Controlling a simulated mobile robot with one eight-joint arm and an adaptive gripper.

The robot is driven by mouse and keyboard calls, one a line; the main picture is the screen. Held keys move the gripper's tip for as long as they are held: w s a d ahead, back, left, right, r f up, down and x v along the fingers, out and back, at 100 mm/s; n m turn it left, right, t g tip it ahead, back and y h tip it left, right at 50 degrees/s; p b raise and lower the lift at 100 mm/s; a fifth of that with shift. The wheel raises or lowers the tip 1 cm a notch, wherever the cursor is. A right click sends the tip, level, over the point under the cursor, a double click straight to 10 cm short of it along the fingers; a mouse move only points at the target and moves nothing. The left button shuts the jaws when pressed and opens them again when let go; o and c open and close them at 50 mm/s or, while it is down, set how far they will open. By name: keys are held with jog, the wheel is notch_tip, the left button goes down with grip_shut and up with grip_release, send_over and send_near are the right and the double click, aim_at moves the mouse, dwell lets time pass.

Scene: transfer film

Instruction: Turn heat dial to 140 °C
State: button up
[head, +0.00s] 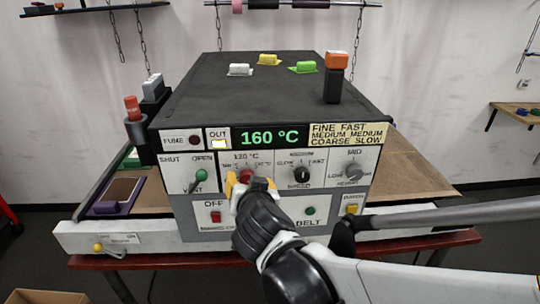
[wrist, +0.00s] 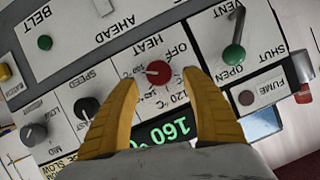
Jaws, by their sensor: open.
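The heat dial is a red round knob (wrist: 158,73) on the white front panel, marked HEAT, OFF and 120 °C in the wrist view. In the head view the knob (head: 246,176) is partly hidden by my gripper. My gripper (head: 251,181) is open, its yellow fingers at the panel. In the wrist view its fingertips (wrist: 158,78) stand on either side of the knob, with a visible gap on both sides. The green display (head: 270,137) reads 160 °C. The knob's exact pointer setting is too small to tell.
The green vent lever (head: 202,176) is left of the dial and the black speed knob (head: 302,175) is right of it. A red off switch (head: 215,217) and a green belt button (head: 310,211) sit below. Small colored objects stand on the black machine top (head: 215,90).

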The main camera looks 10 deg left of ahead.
aim_at(244, 179)
jog(key=shift+b+x, duration=0.45)
jog(key=shift+x, duration=1.5)
jog(key=c, duration=1.2)
jog(key=n+h, duration=0.3)
jog(key=n, duration=0.1)
jog(key=shift+a+t, duration=0.1)
jog(key=shift+t, duration=0.2)
jog(key=n+t+h, duration=0.1)
jog(key=n+h, duration=0.1)
jog(key=n, duration=0.2)
jog(key=shift+b, duration=0.4)
